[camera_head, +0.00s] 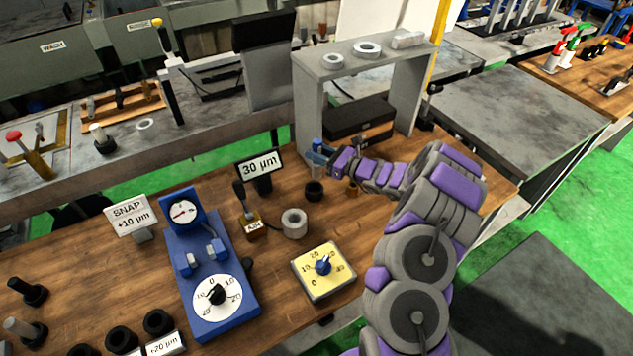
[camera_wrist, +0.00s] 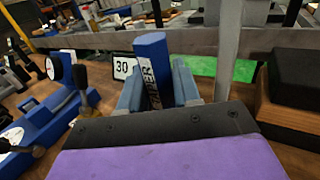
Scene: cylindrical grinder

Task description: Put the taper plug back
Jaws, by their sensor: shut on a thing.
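The taper plug has a blue handle (camera_wrist: 153,65) with partly hidden lettering on its side. In the wrist view it stands between the two light blue fingers of my gripper (camera_wrist: 156,88), which is shut on it. In the head view my gripper (camera_head: 323,158) is beside the left leg of the grey shelf stand, above the wooden bench. The blue handle shows small there (camera_head: 317,145), with a grey part below it. Whether the plug's lower end touches anything is unclear. The wrist view hides that end behind my gripper.
The grey stand (camera_head: 305,115) carries rings on top and has a dark box (camera_head: 358,118) beneath. A black ring (camera_head: 314,191) and a grey ring (camera_head: 294,222) are near my gripper. A 30 µm sign (camera_head: 260,164), blue gauge unit (camera_head: 208,270) and yellow dial box (camera_head: 323,272) stand left and front.

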